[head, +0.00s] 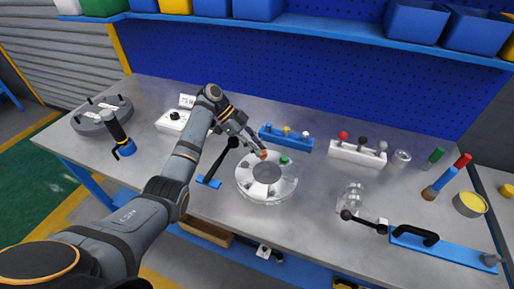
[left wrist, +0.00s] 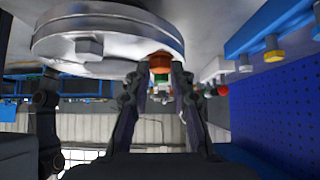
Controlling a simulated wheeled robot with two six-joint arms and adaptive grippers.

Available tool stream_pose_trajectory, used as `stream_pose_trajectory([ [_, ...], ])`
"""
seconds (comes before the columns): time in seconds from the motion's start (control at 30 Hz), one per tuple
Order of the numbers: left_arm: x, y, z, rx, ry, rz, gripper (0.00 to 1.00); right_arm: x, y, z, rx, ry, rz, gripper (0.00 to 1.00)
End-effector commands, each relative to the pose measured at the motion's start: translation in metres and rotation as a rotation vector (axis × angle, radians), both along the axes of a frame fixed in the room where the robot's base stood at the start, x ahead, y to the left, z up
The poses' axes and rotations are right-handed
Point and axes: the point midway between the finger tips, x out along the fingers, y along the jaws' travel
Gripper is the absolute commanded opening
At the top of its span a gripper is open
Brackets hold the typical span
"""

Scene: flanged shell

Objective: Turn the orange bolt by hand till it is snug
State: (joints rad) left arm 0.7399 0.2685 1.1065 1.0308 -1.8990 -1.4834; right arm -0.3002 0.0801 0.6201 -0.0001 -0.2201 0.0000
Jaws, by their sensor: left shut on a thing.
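The flanged shell (head: 266,197) is a round, pale metal ring with a central opening, standing on the bench; its flange also shows at the top of the left wrist view (left wrist: 62,42). The orange bolt (head: 264,154) sits at the flange's far edge. In the left wrist view the orange bolt (left wrist: 160,58) is between my fingertips. My left gripper (head: 257,149) reaches in from behind and left and is shut on the bolt. Its fingers (left wrist: 160,75) partly cover it. A green bolt (head: 285,160) sits to its right on the flange, with several grey bolts around. My right gripper is not in view.
A blue rack (head: 286,144) with coloured pieces stands close behind the shell. A black-handled lever with a blue base (head: 208,182) stands close to its left. A white block with knobs (head: 357,154) is to the right. Bare bench lies in front of the shell.

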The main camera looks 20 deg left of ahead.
Motion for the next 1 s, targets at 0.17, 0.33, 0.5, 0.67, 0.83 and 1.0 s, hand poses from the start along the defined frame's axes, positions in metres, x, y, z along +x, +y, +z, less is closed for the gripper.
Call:
stream_pose_trajectory([
  [0.17, 0.003, -0.001, 0.006, -0.004, -0.014, 0.001, 0.00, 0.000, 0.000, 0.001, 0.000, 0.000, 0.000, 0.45],
  [0.33, 0.003, 0.000, 0.005, -0.003, -0.012, 0.002, 0.37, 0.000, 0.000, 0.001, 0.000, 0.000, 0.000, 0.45],
  [0.5, 0.002, 0.000, 0.003, -0.001, -0.008, 0.002, 0.45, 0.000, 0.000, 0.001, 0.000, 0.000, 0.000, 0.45],
  [0.67, 0.001, 0.000, 0.003, -0.001, -0.006, 0.001, 0.45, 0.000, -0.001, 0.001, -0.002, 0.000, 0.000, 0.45],
  [0.83, 0.003, 0.015, 0.017, 0.001, -0.008, 0.004, 0.45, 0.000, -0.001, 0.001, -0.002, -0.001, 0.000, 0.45],
  [1.0, 0.004, 0.038, 0.040, 0.000, -0.007, 0.004, 0.45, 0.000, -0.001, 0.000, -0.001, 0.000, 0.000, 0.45],
])
